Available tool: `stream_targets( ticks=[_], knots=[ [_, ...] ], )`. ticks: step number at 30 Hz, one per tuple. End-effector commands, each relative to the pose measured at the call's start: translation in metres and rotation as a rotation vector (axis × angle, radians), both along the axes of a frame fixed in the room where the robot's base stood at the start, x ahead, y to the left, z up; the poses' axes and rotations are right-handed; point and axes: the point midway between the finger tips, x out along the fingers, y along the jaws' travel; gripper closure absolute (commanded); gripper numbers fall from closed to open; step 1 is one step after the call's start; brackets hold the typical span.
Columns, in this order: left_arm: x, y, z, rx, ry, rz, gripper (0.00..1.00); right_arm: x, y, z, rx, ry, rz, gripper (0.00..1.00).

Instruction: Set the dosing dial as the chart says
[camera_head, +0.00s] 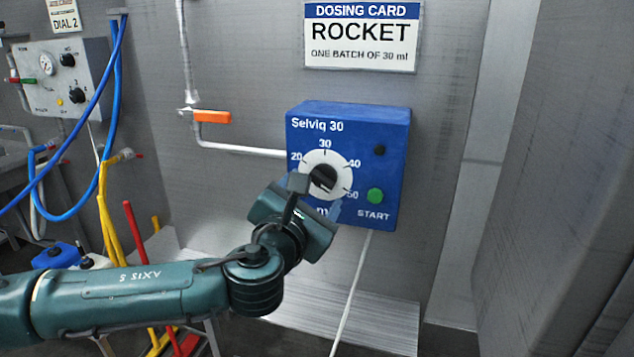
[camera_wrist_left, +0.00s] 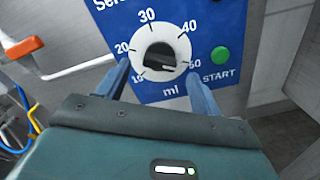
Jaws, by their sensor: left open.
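The blue dosing box (camera_head: 391,150), marked "Selviq 30", is on the grey wall. Its white dial (camera_head: 312,160) has a dark knob and a scale in ml; 20, 30, 40 and 50 are readable. In the left wrist view the dial (camera_wrist_left: 176,37) also shows a 10, and a pale mark on the dark knob (camera_wrist_left: 158,55) seems to point right, towards 50. The dosing card (camera_head: 361,36) above reads "ROCKET, one batch of 30 ml". My left gripper (camera_head: 318,194) is open at the dial; its fingers (camera_wrist_left: 157,70) appear either side of the knob's lower part. Contact cannot be told.
A green START button (camera_head: 375,195) sits right of the dial, near my left gripper. A pipe with an orange valve handle (camera_head: 212,117) runs to the box's left side. A grey gauge panel (camera_head: 62,75) and blue and yellow hoses are at the left.

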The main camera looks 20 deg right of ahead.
Motion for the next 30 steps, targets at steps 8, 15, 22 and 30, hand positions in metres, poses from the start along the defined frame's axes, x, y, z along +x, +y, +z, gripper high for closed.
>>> stream_targets(
  ticks=[8, 15, 22, 30],
  knots=[
    [0.023, -0.015, 0.000, 0.001, 0.001, 0.000, 0.35, -0.002, -0.001, -0.002, -0.004, 0.014, -0.002, 0.58],
    [0.025, -0.017, 0.000, -0.001, 0.001, -0.001, 0.35, -0.002, -0.001, -0.002, -0.005, 0.013, -0.002, 0.58],
    [0.025, -0.017, 0.000, -0.001, 0.001, -0.001, 0.44, -0.001, -0.001, -0.001, -0.006, 0.011, -0.002, 0.58],
    [0.025, -0.017, 0.000, -0.001, 0.001, -0.001, 0.66, -0.001, -0.002, 0.000, -0.007, 0.008, -0.001, 0.58]
  ],
)
